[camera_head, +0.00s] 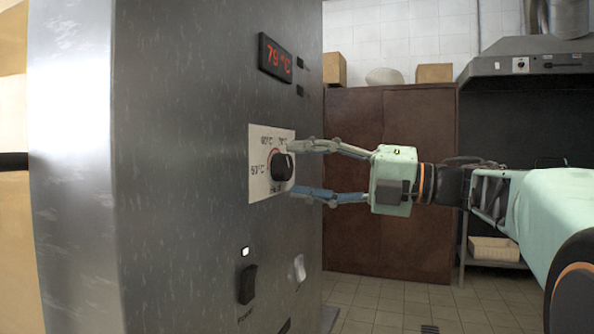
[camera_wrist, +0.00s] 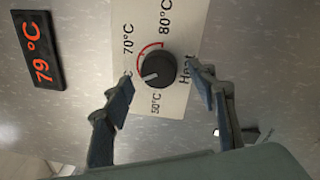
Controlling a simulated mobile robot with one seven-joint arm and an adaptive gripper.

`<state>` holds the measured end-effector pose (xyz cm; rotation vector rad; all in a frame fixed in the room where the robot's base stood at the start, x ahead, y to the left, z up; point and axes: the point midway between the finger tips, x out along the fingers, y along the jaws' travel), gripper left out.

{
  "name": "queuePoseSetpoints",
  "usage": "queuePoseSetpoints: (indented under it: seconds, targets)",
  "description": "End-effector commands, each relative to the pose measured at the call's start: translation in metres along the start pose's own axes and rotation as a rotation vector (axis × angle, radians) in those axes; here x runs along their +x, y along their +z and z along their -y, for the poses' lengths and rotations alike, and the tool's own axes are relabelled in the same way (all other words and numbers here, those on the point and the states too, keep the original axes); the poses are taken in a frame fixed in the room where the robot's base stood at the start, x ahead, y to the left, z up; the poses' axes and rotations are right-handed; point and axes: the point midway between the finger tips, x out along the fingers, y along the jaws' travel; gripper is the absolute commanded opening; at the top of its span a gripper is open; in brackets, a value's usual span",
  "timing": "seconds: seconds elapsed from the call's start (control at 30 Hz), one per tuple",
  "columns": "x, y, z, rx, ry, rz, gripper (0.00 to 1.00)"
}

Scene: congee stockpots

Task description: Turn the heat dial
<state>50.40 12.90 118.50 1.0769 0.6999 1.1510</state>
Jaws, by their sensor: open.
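The heat dial (camera_head: 281,167) is a round black knob on a white label plate (camera_head: 259,186) on the steel pot unit's face. In the wrist view the dial (camera_wrist: 158,69) has a pale pointer mark toward its lower left, between the 50°C print and a label partly hidden by a finger. My gripper (camera_head: 296,169) is open, with one fingertip above the dial and one below it. In the wrist view the fingertips (camera_wrist: 162,76) stand to either side of the dial, with visible gaps. A display (camera_head: 275,58) reads 79 °C.
A black power switch (camera_head: 248,284) with a lit white lamp (camera_head: 245,252) above it and a lever-like switch (camera_head: 299,268) sit lower on the panel. A brown cabinet (camera_head: 390,240) stands behind my gripper. A range hood (camera_head: 530,62) is at upper right.

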Motion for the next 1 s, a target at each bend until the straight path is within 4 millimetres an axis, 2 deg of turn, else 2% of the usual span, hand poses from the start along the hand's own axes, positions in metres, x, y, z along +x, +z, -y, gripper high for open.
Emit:
queuePoseSetpoints:
  seconds: [0.3, 0.5, 0.67, 1.0]
  targets:
    - [-0.069, 0.001, 0.001, 0.001, -0.002, 0.003, 0.52]
    - [-0.096, 0.001, 0.001, 0.001, -0.001, 0.002, 0.52]
    - [-0.103, 0.000, 0.000, 0.001, 0.000, 0.000, 0.52]
    - [-0.102, 0.002, -0.002, -0.003, 0.001, 0.005, 0.52]
